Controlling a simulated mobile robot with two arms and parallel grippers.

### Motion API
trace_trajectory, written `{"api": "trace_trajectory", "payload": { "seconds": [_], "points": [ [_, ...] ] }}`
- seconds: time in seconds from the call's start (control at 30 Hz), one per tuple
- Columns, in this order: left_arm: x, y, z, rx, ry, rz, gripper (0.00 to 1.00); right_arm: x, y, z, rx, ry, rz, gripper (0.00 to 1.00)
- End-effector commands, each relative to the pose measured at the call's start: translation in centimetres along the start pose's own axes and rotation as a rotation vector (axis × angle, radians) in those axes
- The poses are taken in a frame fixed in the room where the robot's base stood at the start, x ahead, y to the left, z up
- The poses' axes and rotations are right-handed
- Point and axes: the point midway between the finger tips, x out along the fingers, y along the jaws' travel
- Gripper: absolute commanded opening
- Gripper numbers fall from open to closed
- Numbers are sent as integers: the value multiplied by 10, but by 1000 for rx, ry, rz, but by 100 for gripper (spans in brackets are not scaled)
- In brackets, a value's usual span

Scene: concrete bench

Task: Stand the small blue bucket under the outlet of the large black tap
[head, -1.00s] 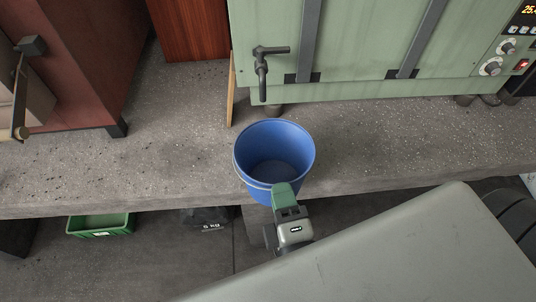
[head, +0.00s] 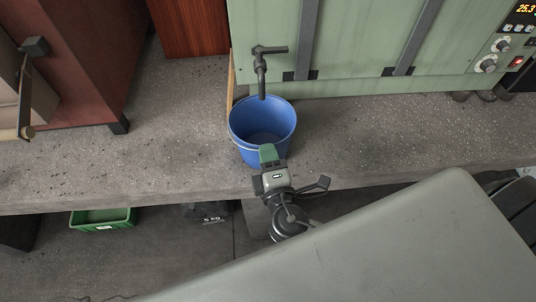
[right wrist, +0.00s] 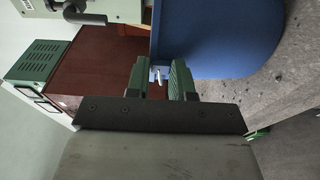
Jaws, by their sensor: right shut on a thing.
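The small blue bucket (head: 262,122) is upright at the front part of the bench, its open top facing up. My right gripper (head: 268,157) is shut on its near side; the right wrist view shows the green fingers (right wrist: 160,80) closed at the blue wall (right wrist: 220,40). The large black tap (head: 262,75) sticks out from the green cabinet, its outlet pointing down. In the head view the outlet's tip appears at the back rim of the bucket. I cannot tell whether the bucket's base touches the bench. My left gripper is not in view.
The concrete bench (head: 175,120) is clear left and right of the bucket. The green cabinet (head: 365,40) stands behind. A thin wooden board (head: 230,82) stands left of the tap. A red-brown cabinet (head: 95,60) is at the left. A green crate (head: 103,219) lies below.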

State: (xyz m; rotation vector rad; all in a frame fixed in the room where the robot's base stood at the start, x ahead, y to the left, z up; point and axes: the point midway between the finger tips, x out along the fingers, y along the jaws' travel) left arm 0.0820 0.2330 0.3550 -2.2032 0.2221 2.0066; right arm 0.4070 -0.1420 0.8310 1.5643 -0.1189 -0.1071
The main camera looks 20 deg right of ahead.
Motion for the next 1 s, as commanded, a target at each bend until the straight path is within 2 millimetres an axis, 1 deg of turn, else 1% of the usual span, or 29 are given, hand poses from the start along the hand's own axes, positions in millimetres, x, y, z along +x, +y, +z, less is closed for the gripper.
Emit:
{"api": "trace_trajectory", "payload": {
  "seconds": [0.03,0.07,0.2,0.23,0.47,0.57,0.67,1.0],
  "points": [
    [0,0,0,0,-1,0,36,0,0,0,0,0,0,0],
    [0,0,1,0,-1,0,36,0,0,0,0,1,-2,24],
    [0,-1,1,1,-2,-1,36,0,0,0,0,1,-2,46],
    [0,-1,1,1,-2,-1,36,0,0,0,0,1,-2,48],
    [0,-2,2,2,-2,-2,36,-1,0,0,0,1,-2,48],
    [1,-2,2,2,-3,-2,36,-5,-1,0,0,2,-3,48],
    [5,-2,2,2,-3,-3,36,-17,-3,-1,1,3,-5,48],
    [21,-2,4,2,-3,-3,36,-88,-3,0,0,3,-5,48]
  ]
}}
